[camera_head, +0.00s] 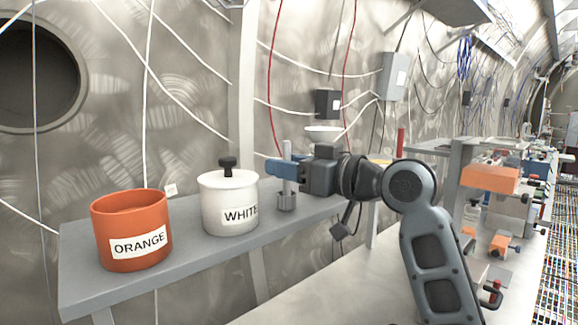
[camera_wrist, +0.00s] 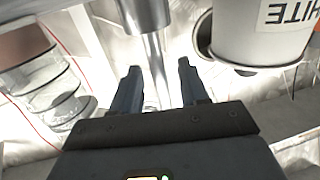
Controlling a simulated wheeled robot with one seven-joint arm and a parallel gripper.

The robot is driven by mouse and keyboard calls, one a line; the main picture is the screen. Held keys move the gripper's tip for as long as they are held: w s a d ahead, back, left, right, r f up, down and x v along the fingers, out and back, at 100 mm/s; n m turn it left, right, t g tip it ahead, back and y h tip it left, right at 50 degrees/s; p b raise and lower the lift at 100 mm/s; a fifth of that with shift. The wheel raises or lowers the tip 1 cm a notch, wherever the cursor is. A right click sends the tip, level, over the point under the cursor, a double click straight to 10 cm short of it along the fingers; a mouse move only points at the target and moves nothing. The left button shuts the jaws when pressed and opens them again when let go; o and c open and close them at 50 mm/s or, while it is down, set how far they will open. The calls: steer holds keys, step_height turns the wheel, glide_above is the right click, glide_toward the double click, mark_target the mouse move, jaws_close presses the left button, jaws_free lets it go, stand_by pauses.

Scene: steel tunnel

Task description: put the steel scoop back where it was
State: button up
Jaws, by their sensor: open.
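The steel scoop (camera_head: 287,201) is upright, its cup at the bottom, at the shelf right of the white pot. I cannot tell whether its cup rests on the shelf. My gripper (camera_head: 280,168) comes from the right at the upper part of the handle. In the wrist view, the scoop's shiny shaft (camera_wrist: 152,48) runs between the two open fingers of my gripper (camera_wrist: 158,72), with space on both sides. The white pot (camera_head: 229,203), labelled WHITE, has a black-knobbed lid. The orange pot (camera_head: 131,232), labelled ORANGE, stands left of it.
The grey shelf (camera_head: 85,285) carries the pots along the curved steel wall. Cables hang over the wall. A white dish (camera_head: 322,129) shows behind my gripper. On the right, a rack holds orange items (camera_head: 490,180). The shelf right of the white pot is narrow.

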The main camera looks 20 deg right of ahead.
steer(key=b+v, duration=0.2)
steer(key=v, duration=1)
steer(key=shift+r, duration=0.2)
